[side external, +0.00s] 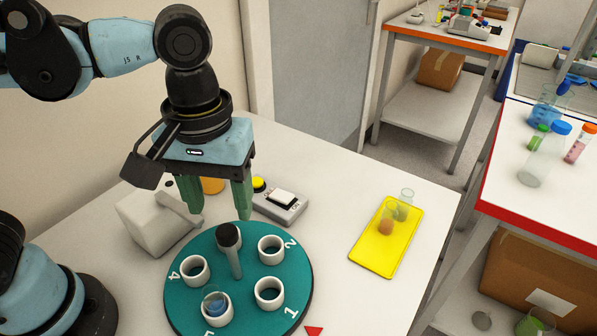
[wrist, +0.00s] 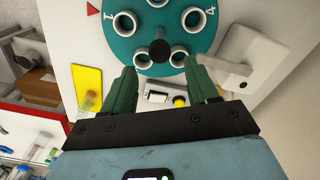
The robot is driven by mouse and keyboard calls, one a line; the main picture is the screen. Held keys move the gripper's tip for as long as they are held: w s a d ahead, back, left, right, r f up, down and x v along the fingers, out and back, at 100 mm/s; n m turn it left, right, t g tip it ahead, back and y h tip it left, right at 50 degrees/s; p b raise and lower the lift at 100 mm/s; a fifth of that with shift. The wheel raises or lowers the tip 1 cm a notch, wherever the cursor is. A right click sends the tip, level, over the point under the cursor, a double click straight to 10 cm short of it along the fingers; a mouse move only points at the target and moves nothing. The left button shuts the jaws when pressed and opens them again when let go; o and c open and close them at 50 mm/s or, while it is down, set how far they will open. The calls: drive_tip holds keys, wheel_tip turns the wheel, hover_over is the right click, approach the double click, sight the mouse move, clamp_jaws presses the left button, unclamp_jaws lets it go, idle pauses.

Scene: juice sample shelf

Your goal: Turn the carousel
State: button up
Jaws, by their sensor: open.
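The teal round carousel (side external: 245,310) lies on the white table, with several white ring holders and white numbers around its rim. A post with a dark knob (side external: 228,235) rises from its middle. A small glass vessel with blue liquid (side external: 215,304) sits in the front holder; the other holders I can see into look empty. My gripper (side external: 218,212) is open and empty, pointing down above the carousel's far side, close to the knob. In the wrist view the knob (wrist: 160,50) shows just beyond and between the fingertips (wrist: 161,66), with no visible contact.
A red triangle (side external: 314,330) marks the table beside the carousel. A yellow tray (side external: 372,254) with two small glass vessels lies to the right. A grey device with a yellow button (side external: 280,204) and a pale box-shaped device (side external: 150,222) stand behind the carousel. An orange vessel (side external: 212,186) is partly hidden behind my gripper.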

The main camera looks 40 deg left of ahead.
sight(226, 228)
drive_tip(key=shift+f, duration=2.4)
clamp_jaws()
